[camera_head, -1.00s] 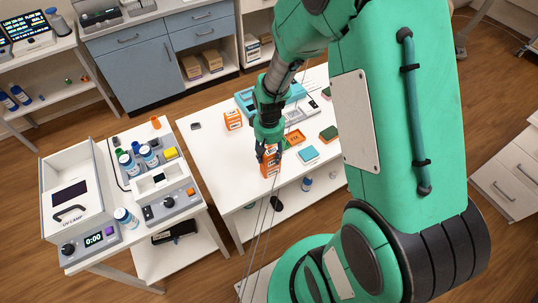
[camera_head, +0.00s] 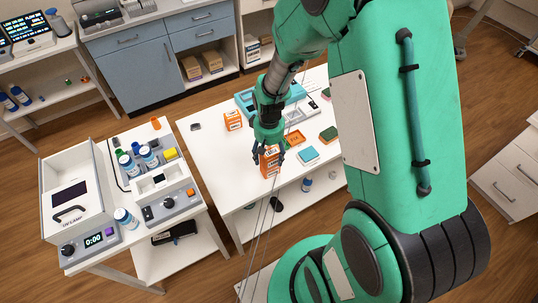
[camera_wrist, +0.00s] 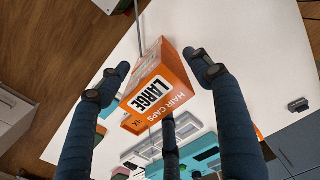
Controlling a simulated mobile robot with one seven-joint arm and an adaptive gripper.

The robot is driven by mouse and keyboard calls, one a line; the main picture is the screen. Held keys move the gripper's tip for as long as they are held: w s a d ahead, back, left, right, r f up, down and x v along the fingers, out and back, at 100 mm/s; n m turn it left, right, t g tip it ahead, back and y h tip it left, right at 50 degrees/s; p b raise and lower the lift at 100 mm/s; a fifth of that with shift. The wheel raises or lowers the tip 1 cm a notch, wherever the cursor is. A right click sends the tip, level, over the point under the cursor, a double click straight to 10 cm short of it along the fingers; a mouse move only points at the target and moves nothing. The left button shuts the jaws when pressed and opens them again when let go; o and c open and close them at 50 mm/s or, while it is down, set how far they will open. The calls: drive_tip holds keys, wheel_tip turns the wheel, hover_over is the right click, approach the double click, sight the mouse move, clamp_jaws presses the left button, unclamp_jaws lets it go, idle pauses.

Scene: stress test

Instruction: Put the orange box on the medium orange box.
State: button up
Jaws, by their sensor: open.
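An orange box (camera_head: 270,163) with white lettering stands near the front edge of the white table. In the wrist view, the box (camera_wrist: 160,85) reads "LARGE" and "HAIR CAPS" and lies between my spread fingers. My gripper (camera_head: 268,157) is open just above and around its top; contact is unclear. A smaller-looking orange box (camera_head: 233,120) stands farther back to the left. A bit of orange also shows behind my right finger in the wrist view. Which box is the medium one cannot be told from the labels.
An orange tray (camera_head: 294,137), a light-blue pad (camera_head: 308,155) and a green-topped block (camera_head: 328,133) lie right of my gripper. A teal case (camera_head: 246,97) is behind it. A side table with bottles (camera_head: 126,165) and devices stands left. The table's front left is clear.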

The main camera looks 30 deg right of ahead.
sight(269, 150)
wheel_tip(269, 150, up, 12)
drive_tip(key=shift+r+p, duration=0.1)
drive_tip(key=shift+p, duration=1.05)
drive_tip(key=shift+r, duration=0.25)
drive_tip(key=s+a+r+t, duration=0.1)
drive_tip(key=s+a+r, duration=0.15)
drive_tip(key=r, duration=0.55)
drive_tip(key=s+a+r+t, duration=0.2)
drive_tip(key=a+r, duration=0.1)
drive_tip(key=r, duration=0.4)
drive_tip(key=s+a+r+t, duration=0.1)
drive_tip(key=s+a+r, duration=0.1)
drive_tip(key=s+r, duration=0.4)
drive_tip(key=s+a+r+t, duration=0.1)
drive_tip(key=s+a+r, duration=0.1)
drive_tip(key=s+r, duration=0.3)
drive_tip(key=shift+s+a+r+n+t, duration=0.3)
drive_tip(key=shift+s+r+n, duration=0.1)
drive_tip(key=shift+s, duration=0.5)
drive_tip(key=shift+f+b, duration=0.45)
drive_tip(key=shift+f, duration=0.05)
